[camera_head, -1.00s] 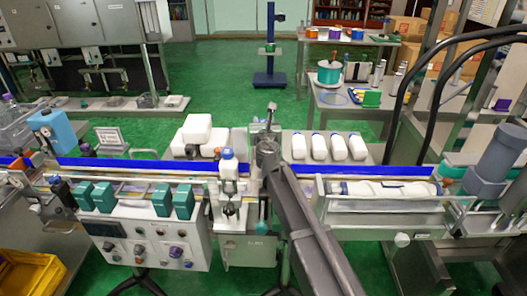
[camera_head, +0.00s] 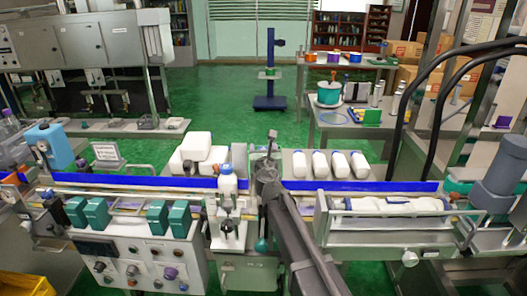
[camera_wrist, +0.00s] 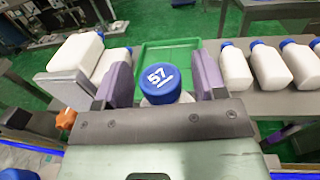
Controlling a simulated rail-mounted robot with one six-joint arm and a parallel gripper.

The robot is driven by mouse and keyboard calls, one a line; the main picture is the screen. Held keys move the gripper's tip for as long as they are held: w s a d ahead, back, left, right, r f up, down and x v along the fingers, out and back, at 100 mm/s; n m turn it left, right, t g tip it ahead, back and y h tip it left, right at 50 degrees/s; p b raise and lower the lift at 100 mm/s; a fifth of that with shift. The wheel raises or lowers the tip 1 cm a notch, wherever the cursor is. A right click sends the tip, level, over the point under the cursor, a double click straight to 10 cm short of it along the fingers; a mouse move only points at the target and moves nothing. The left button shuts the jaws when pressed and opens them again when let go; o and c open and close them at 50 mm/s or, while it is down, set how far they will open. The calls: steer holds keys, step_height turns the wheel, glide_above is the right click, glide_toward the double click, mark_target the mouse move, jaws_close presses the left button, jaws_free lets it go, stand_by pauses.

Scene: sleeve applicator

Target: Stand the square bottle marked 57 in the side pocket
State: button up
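The bottle marked 57 shows in the wrist view as a blue cap (camera_wrist: 160,84) with white lettering, above a strip of pale shoulder. In the head view my gripper (camera_head: 268,160) is over the middle of the line, and my arm hides the bottle. A green-walled open tray (camera_wrist: 168,50) lies just beyond the cap in the wrist view. I cannot tell whether it is the side pocket.
Another blue-capped white bottle (camera_head: 227,185) stands upright on the machine left of my arm. Several white bottles (camera_head: 320,165) lie on the right shelf, and larger white containers (camera_head: 197,145) sit on the left. A blue rail (camera_head: 370,186) runs along the line.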

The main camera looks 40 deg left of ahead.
steer(key=shift+r, duration=0.1)
steer(key=shift+r+p, duration=0.15)
steer(key=shift+p, duration=0.15)
steer(key=v, duration=1.2)
